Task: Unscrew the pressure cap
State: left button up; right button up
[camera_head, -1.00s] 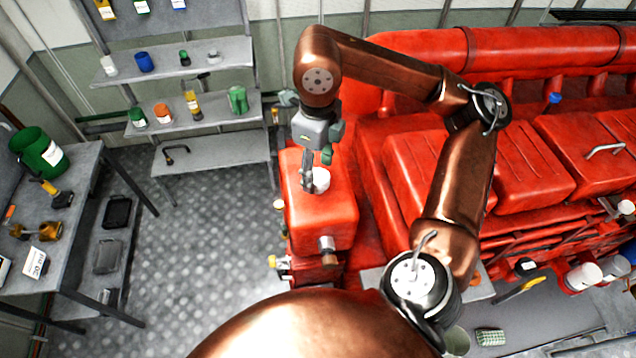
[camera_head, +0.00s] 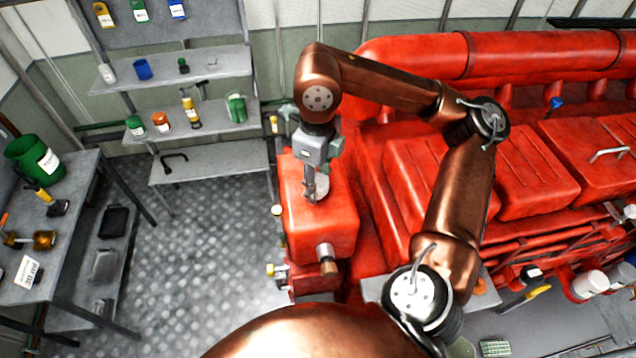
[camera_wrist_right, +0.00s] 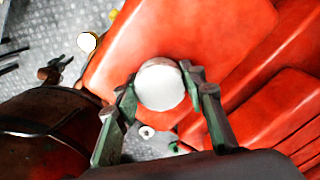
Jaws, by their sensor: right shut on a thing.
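The pressure cap (camera_head: 323,186) is a pale, round cap on top of the red tank (camera_head: 321,223) at the left end of the red engine. In the right wrist view the white cap (camera_wrist_right: 160,87) sits between two green and grey fingers. My right gripper (camera_head: 317,188) comes down from above and is shut on the cap, with one finger on each side; it also shows in the right wrist view (camera_wrist_right: 160,90). In the head view the fingers partly hide the cap. My left gripper is not in view.
The red engine block (camera_head: 470,170) fills the right side, close to my right arm. Shelves (camera_head: 215,160) with bottles and cans stand behind left. A grey workbench (camera_head: 60,240) stands at far left. The patterned floor between is clear.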

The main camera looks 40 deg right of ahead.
jog(key=shift+c, duration=1.1)
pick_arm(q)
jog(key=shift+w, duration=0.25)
pick_arm(e)
jog(key=n, duration=1.5)
jog(key=shift+n, duration=0.3)
jog(key=n, duration=0.4)
jog(key=o, duration=0.9)
jog(key=shift+o, duration=0.2)
